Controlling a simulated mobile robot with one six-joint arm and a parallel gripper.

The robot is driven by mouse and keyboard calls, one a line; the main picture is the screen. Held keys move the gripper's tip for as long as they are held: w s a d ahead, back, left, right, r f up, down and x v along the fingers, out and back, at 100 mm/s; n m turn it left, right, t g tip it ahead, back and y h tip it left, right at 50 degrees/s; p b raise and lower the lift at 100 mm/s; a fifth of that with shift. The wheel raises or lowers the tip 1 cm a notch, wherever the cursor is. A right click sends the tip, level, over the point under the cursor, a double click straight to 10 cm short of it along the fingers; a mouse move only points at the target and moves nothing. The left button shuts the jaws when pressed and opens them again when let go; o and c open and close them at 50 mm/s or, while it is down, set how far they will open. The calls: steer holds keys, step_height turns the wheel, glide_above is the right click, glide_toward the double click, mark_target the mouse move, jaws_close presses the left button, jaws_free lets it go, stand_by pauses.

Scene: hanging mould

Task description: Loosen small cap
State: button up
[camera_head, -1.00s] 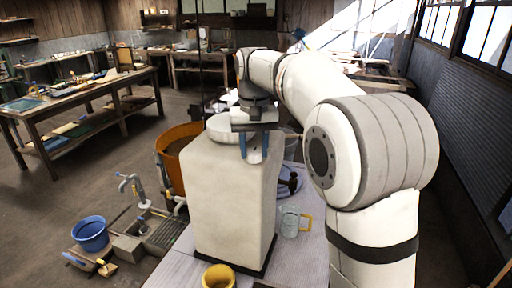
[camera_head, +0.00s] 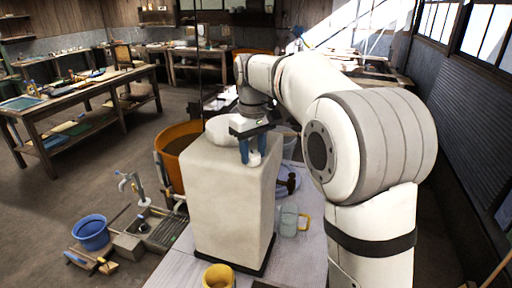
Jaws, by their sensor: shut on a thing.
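A tall off-white block-shaped mould (camera_head: 232,205) stands on the bench on a dark base. A rounded white piece (camera_head: 219,130) sits on its top, behind my gripper. My gripper (camera_head: 253,154) points down at the right part of the mould's top, its two blue fingers shut on a small whitish piece (camera_head: 255,159), which looks like the small cap. The fingers hide much of it, and I cannot tell whether it still touches the mould.
A glass jug with a yellow handle (camera_head: 289,221), a hammer (camera_head: 290,183) and a yellow cup (camera_head: 218,276) are close to the mould. An orange tub (camera_head: 172,160) stands behind left. A blue bucket (camera_head: 91,232) and a tap (camera_head: 131,184) are left on the floor.

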mark_target(253, 154)
steer(key=n+p, duration=0.1)
steer(key=n, duration=0.3)
steer(key=shift+r+n, duration=0.1)
steer(key=shift+n, duration=0.2)
steer(key=n+p, duration=0.1)
steer(key=n, duration=0.3)
steer(key=shift+n, duration=0.4)
steer(key=o, duration=0.9)
steer(key=shift+a, duration=0.15)
steer(key=shift+o, duration=0.4)
step_height(253, 154, up, 8)
steer(key=shift+f+b, duration=0.2)
steer(key=shift+b, duration=0.15)
